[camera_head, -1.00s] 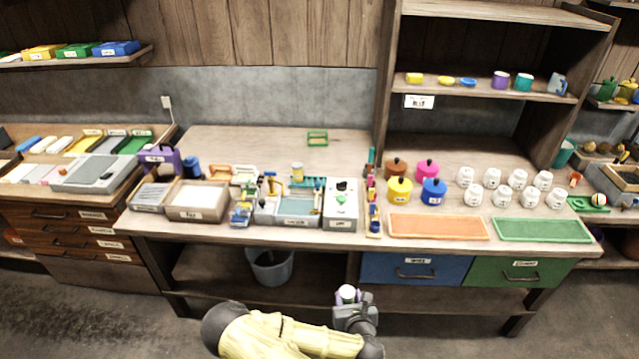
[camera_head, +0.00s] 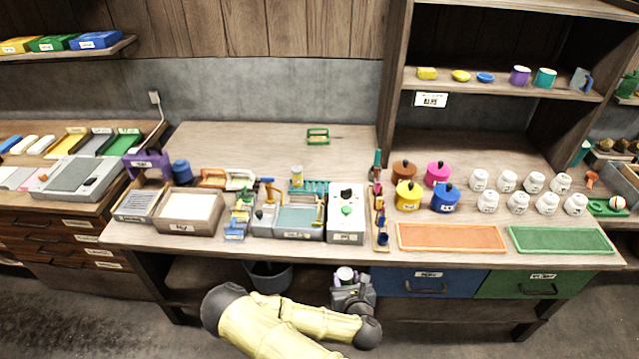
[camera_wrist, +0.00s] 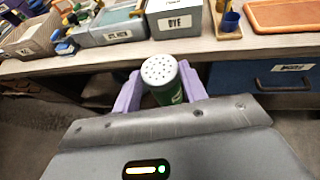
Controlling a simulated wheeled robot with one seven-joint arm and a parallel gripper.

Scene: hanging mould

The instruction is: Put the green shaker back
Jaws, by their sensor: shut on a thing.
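The green shaker (camera_wrist: 172,94) has a pale, perforated round top and shows in the wrist view between the purple fingers of my gripper (camera_wrist: 158,90). My gripper is shut on it and holds it about upright, in front of the bench's front edge. In the head view my gripper (camera_head: 348,280) is low in front of the bench, and only the shaker's pale top (camera_head: 345,274) shows clearly there. The shaker's lower part is hidden by my gripper.
On the bench (camera_head: 330,250) stand a grey box with buttons (camera_head: 346,222), a teal rack (camera_head: 310,187) with a yellow pale-topped container (camera_head: 297,174) beside it, an orange tray (camera_head: 452,238), a green tray (camera_head: 562,240), coloured pots and several white jars.

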